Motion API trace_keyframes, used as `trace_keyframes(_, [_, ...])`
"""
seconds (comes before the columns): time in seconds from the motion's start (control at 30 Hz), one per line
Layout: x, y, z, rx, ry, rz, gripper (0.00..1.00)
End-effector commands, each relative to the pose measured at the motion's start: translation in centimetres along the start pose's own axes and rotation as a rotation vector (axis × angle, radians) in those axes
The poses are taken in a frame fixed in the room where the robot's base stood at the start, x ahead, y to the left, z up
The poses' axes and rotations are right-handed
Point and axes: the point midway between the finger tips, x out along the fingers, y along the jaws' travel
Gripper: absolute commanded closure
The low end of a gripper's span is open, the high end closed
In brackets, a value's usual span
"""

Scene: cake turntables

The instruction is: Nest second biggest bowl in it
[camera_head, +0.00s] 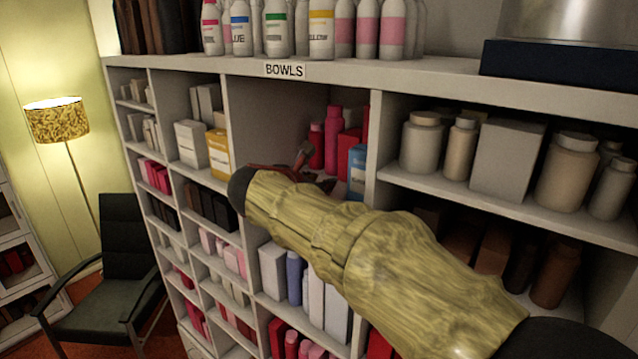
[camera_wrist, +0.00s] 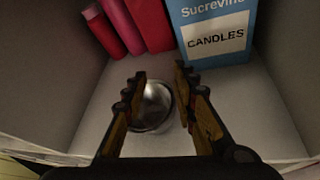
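A small shiny metal bowl (camera_wrist: 153,108) stands on the floor of a shelf compartment in the wrist view. My gripper (camera_wrist: 160,76) is open, with one finger to each side of the bowl as seen from the wrist. I cannot tell whether the fingers touch it or are still above it. No second bowl can be made out. In the head view my gripper (camera_head: 303,170) reaches into the compartment under the BOWLS label (camera_head: 285,70). There my arm and the shelf hide the bowl.
A blue and white CANDLES box (camera_wrist: 215,35) and red and pink containers (camera_wrist: 115,22) stand at the compartment's back. White walls close in on both sides. Bottles (camera_head: 278,30) line the shelf top. Jars (camera_head: 422,142) fill the compartment to the right.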

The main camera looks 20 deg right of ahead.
Motion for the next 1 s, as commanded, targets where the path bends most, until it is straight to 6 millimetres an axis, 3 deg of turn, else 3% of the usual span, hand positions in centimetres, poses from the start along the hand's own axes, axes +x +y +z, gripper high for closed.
trace_keyframes(0.27, [-0.3, 0.2, 0.6, 0.000, 0.000, 0.000, 0.72])
trace_keyframes(0.73, [-2.5, 2.1, 6.0, 0.001, 0.000, 0.000, 0.72])
trace_keyframes(1.0, [-2.5, 2.1, 6.1, -0.001, 0.000, -0.001, 0.72])
